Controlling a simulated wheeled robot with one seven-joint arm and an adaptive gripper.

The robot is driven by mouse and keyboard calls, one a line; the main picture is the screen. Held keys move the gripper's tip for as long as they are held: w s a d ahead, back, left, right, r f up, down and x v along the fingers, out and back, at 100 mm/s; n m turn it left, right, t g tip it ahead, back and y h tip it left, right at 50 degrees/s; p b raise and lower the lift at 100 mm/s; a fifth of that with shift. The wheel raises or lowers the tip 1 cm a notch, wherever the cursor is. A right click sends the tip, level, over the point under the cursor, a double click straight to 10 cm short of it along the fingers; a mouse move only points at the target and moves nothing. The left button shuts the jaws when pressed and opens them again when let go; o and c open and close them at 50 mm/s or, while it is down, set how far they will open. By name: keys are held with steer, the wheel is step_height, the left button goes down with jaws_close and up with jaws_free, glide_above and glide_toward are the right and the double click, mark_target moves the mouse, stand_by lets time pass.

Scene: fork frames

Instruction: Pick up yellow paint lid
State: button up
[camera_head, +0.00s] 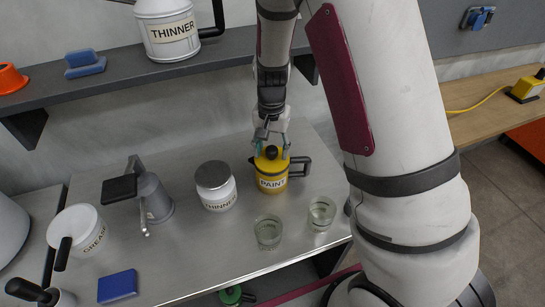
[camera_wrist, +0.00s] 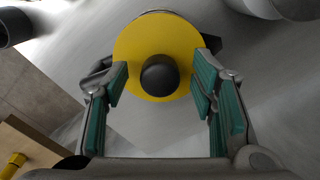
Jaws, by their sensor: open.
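The yellow paint lid (camera_wrist: 137,48) with its round black knob (camera_wrist: 160,76) fills the upper middle of the wrist view. In the head view the lid (camera_head: 264,164) sits on the yellow paint pot (camera_head: 272,184), which is labelled PAINT and has a dark handle on its right. My gripper (camera_head: 271,148) is just above the lid in the head view. In the wrist view its teal-padded fingers (camera_wrist: 160,95) are apart, one on each side of the knob, with a gap to it. Whether the fingertips touch the lid cannot be told.
A thinner jar (camera_head: 216,188) stands left of the paint pot. Two clear glasses (camera_head: 268,233) (camera_head: 321,213) stand in front of it. A grease pot (camera_head: 85,238), a blue block (camera_head: 117,286) and a grey dispenser (camera_head: 153,195) are farther left. A shelf (camera_head: 130,77) runs behind.

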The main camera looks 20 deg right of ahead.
steer(key=shift+f, duration=0.5)
jaws_close()
steer(key=shift+r, duration=0.1)
